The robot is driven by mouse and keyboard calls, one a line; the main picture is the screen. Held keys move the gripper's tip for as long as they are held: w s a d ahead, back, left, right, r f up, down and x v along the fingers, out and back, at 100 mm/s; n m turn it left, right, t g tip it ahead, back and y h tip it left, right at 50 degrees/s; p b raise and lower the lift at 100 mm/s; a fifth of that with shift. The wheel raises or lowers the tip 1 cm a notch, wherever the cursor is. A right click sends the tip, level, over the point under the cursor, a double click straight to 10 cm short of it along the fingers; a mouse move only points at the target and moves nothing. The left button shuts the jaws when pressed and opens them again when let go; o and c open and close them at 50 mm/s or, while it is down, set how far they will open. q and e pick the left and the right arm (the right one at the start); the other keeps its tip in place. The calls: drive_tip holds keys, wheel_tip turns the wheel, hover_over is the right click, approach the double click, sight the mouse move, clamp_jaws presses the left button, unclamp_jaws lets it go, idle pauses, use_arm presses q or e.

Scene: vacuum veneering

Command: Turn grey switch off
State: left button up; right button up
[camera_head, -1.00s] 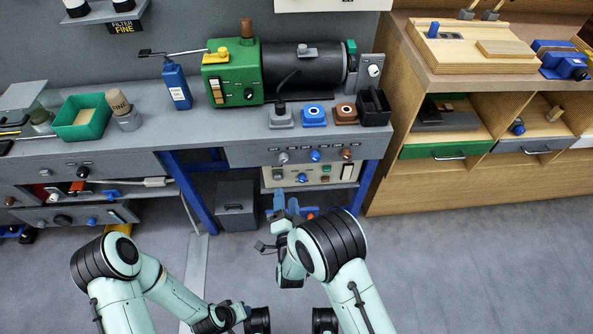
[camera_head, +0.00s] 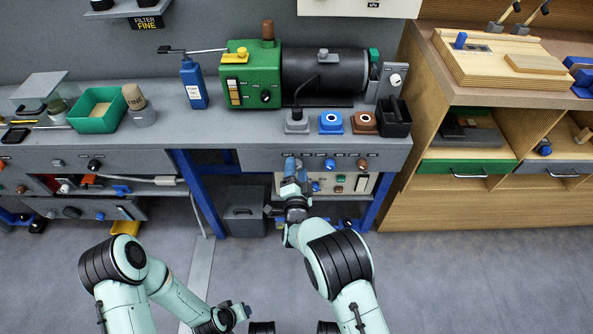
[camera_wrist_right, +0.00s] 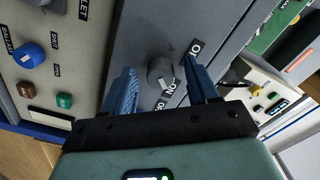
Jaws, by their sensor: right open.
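The grey switch is a round grey knob (camera_wrist_right: 160,73) on the grey bench-front panel, in the middle of the right wrist view. A pale mark shows on its lower side, near a dark label that seems to read ON. My right gripper (camera_wrist_right: 162,68) is open, with one blue finger on each side of the knob; I cannot tell whether they touch it. In the head view my right gripper (camera_head: 291,167) is at the panel and hides the grey knob. My left gripper (camera_head: 238,311) is low in the head view, away from the bench; its fingers are unclear.
A blue knob (camera_head: 329,165) and a brown knob (camera_head: 361,164) sit right of my right gripper. A cream panel (camera_head: 355,183) with more controls is just below. Grey (camera_head: 297,123), blue (camera_head: 331,123) and brown (camera_head: 364,123) boxes stand on the bench above.

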drive_tip(key=shift+w, duration=0.25)
drive_tip(key=c, duration=1)
drive_tip(key=shift+c, duration=0.2)
